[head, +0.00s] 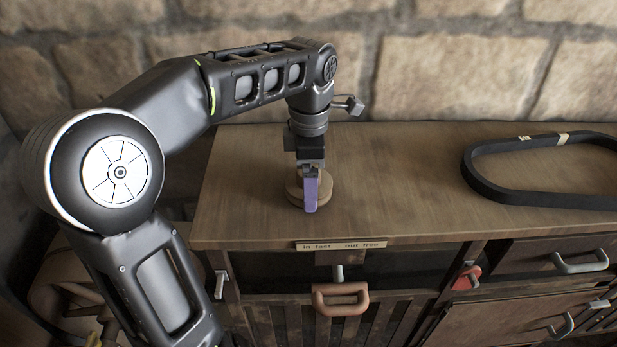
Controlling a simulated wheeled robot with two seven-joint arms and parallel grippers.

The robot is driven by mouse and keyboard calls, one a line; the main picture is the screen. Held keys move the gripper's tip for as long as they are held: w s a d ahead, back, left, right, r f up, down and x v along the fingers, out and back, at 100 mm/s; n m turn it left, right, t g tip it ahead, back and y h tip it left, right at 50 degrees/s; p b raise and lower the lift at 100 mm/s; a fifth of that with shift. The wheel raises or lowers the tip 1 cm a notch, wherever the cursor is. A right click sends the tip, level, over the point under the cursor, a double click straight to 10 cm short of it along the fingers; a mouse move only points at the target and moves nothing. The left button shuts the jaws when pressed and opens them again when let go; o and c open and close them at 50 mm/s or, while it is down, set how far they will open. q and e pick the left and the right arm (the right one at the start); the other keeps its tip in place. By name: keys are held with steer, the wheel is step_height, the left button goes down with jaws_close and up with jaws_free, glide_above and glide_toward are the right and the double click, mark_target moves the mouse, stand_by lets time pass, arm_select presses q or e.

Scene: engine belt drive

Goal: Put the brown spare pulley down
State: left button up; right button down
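The brown spare pulley (323,188) is a round wooden-looking disc at the left part of the bench top, near its front edge. It looks to be resting on the bench top, though a small gap beneath it cannot be ruled out. My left gripper (309,187) points down right over the pulley. One purple-faced finger shows in front of the pulley and hides its middle. The other finger is hidden, so I cannot tell whether the gripper grips the pulley or stands open around it. My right gripper is not in view.
A black belt (480,187) lies in a loop on the right of the wooden bench (400,215). The bench top between is clear. Below the front edge are a small label (341,244), a brown handle (340,299), a red knob (466,278) and drawers. A stone wall (450,70) stands behind.

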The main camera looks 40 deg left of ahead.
arm_select(q)
steer(key=shift+o, duration=1)
steer(key=shift+r, duration=0.15)
steer(key=shift+r, duration=0.2)
step_height(320, 180, up, 2)
steer(key=shift+r, duration=0.1)
step_height(320, 180, up, 4)
steer(key=p, duration=0.4)
steer(key=shift+r, duration=0.1)
steer(key=shift+r+p, duration=0.4)
steer(key=shift+p, duration=0.05)
steer(key=shift+f, duration=0.1)
